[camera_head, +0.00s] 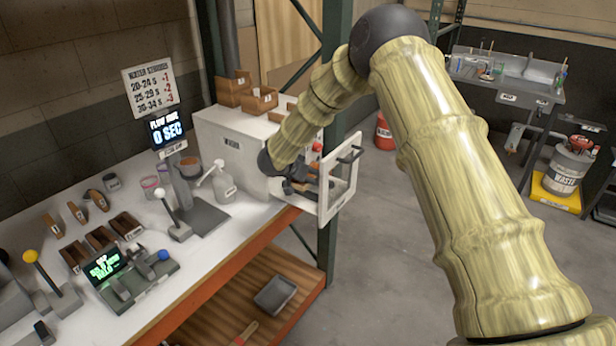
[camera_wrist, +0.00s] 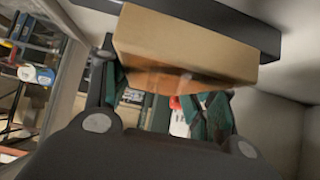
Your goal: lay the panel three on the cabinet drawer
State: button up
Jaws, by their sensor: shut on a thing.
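A tan, flat-faced panel (camera_wrist: 185,45) fills the upper middle of the wrist view, across my gripper's green fingers. No number shows on it, so I cannot tell whether it is panel three. My gripper (camera_wrist: 165,105) is shut on it. A dark slab (camera_wrist: 225,14) lies just behind the panel in the wrist view.
Wooden boxes (camera_head: 262,101) sit on the cabinet. A green upright (camera_head: 330,210) stands close by.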

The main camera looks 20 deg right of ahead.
jog(key=shift+f, duration=0.7)
jog(key=shift+r, duration=0.1)
jog(key=o, duration=1.1)
jog(key=shift+o, duration=0.2)
jog(key=b+v, duration=0.3)
jog(key=v, duration=0.9)
